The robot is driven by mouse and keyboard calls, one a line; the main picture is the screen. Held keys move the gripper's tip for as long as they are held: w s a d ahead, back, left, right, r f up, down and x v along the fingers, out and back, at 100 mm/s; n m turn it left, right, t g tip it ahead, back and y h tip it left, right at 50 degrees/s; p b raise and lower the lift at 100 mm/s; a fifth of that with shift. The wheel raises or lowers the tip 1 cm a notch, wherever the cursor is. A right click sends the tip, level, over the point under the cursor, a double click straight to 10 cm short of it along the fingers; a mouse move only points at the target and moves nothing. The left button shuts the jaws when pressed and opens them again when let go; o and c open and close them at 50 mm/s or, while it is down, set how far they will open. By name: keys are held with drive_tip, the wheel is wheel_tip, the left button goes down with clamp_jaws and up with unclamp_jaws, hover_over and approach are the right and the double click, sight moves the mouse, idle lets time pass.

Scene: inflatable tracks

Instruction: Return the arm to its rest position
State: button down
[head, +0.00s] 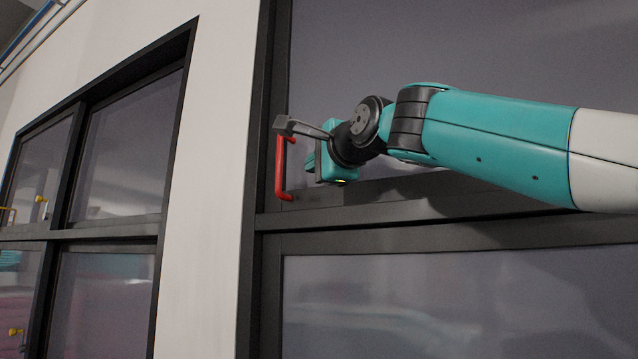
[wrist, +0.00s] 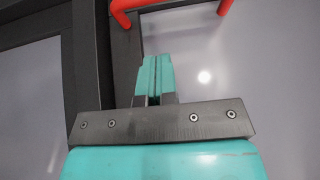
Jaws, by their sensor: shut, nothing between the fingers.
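My arm (head: 500,140), teal and white with dark joints, reaches in from the right of the head view, stretched out in front of a dark-framed window. My gripper (head: 311,160) is at its end, close to a red handle (head: 279,168) on the window frame. In the wrist view my gripper (wrist: 152,66) shows teal fingers pressed together with nothing between them. The red handle (wrist: 122,14) is at the top of that view, beyond the fingertips and apart from them.
The window's dark frame (head: 262,230) and a lower pane (head: 450,300) lie behind and below my arm. A pale wall strip (head: 205,180) separates this from another window at the left, with small yellow handles (head: 41,200). The panes look closed.

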drive_tip(key=b+v, duration=0.4)
drive_tip(key=v, duration=0.4)
drive_tip(key=s+d+f+n+g+h+b, duration=0.15)
drive_tip(key=f+n+g, duration=0.3)
drive_tip(key=f, duration=1.15)
drive_tip(key=s+f+n+g+h+b, duration=0.1)
drive_tip(key=s+f+n+g+b, duration=0.35)
drive_tip(key=f, duration=1.15)
drive_tip(key=s+d+f+n+g, duration=0.3)
drive_tip(key=s+f+n, duration=0.2)
drive_tip(key=s+f, duration=0.5)
drive_tip(key=s+d+f+n+g, duration=0.3)
drive_tip(key=s+f+n, duration=0.3)
drive_tip(key=f, duration=1.1)
drive_tip(key=s+g+h, duration=0.1)
drive_tip(key=s, duration=0.2)
drive_tip(key=shift+s+d+b, duration=0.25)
drive_tip(key=shift+s+b, duration=0.1)
drive_tip(key=shift+b, duration=0.05)
drive_tip(key=shift+d, duration=0.1)
